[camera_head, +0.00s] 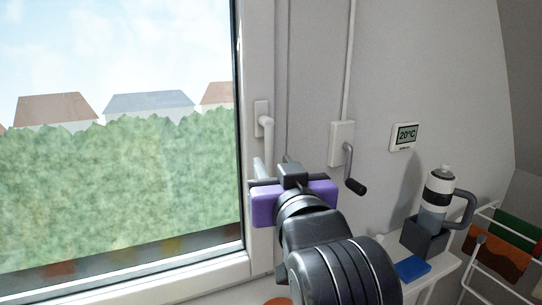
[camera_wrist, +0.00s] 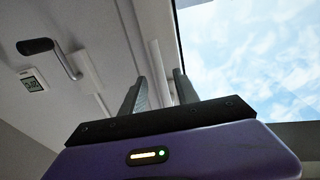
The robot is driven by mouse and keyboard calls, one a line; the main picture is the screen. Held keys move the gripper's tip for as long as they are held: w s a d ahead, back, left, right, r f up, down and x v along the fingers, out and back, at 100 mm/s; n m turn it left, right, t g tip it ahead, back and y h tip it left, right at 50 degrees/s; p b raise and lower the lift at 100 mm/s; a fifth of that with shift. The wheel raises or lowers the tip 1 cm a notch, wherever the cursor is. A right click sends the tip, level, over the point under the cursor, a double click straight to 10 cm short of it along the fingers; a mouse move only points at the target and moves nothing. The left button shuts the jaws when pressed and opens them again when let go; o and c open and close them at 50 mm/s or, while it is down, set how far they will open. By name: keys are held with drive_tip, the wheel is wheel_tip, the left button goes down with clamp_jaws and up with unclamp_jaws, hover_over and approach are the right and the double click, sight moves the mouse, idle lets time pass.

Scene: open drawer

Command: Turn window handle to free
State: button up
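The white window handle (camera_head: 266,128) is mounted on the right side of the window frame in the head view. Its lever hangs straight down, and its lower end goes out of sight behind my gripper (camera_head: 280,172). In the wrist view the two dark fingers of my gripper (camera_wrist: 160,84) stand apart. A pale strip shows between them, and I cannot tell whether it is the lever or the frame. No contact with the handle is visible.
A white box (camera_head: 342,132) with a dark-gripped crank (camera_head: 354,180) is on the wall just right of my gripper. A thermostat (camera_head: 404,137) is farther right.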

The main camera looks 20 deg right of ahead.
sight(270, 160)
drive_tip(key=shift+w+d, duration=0.2)
drive_tip(key=shift+w, duration=0.85)
drive_tip(key=shift+w+d, duration=0.2)
drive_tip(key=shift+w, duration=0.85)
drive_tip(key=shift+c, duration=0.3)
clamp_jaws()
